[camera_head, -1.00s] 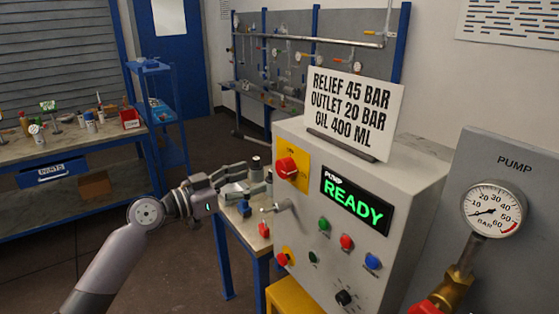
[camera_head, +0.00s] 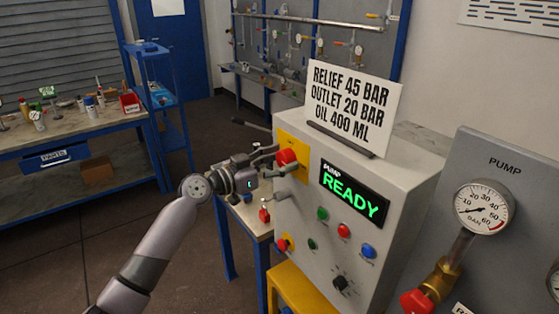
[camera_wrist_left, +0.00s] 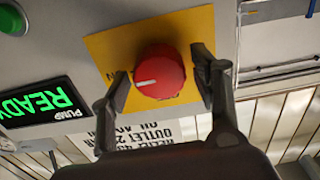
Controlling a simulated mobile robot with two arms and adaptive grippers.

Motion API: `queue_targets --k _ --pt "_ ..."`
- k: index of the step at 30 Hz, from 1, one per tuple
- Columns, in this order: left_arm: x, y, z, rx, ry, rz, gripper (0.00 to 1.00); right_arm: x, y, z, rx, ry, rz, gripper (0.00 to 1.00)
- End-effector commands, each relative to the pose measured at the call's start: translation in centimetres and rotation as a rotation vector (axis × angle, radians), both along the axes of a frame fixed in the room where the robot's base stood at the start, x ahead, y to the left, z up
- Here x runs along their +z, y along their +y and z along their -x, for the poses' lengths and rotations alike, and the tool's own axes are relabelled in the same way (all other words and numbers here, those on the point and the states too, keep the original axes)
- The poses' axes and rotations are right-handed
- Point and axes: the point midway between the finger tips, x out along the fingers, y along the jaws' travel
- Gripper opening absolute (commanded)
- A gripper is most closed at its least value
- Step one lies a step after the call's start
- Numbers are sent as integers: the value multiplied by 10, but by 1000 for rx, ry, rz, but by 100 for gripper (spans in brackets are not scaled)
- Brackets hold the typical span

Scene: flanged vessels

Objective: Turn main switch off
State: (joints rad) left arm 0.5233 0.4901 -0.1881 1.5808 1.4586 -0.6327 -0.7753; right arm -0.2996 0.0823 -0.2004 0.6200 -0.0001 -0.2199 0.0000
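The main switch is a red knob (camera_head: 287,158) on a yellow plate (camera_head: 291,142) at the upper left of the control box front. In the left wrist view the red knob (camera_wrist_left: 159,72) has a white mark pointing left, and part of the plate lettering shows beside it. My left gripper (camera_head: 283,161) is at the knob. In the wrist view its two fingers (camera_wrist_left: 160,85) stand open on either side of the knob, with a visible gap on the right side; contact on the left side cannot be told. My right gripper is not in view.
The grey control box (camera_head: 405,180) has a lit READY display (camera_head: 354,193), several coloured buttons and a black knob (camera_head: 340,283). A sign (camera_head: 350,105) stands on top. A pump panel with gauge (camera_head: 483,208) is at right. A small table (camera_head: 240,218) lies below my left gripper.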

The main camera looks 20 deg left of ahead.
Motion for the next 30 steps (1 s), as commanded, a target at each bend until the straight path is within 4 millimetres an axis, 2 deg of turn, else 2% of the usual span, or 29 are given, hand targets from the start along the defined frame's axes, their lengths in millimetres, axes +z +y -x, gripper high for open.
queue_targets --k 2,18,30 --pt "0 0 0 0 0 0 49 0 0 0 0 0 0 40" --pt "0 0 0 0 0 0 15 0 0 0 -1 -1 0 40" --pt "-1 1 0 1 54 69 15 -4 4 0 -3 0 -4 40"
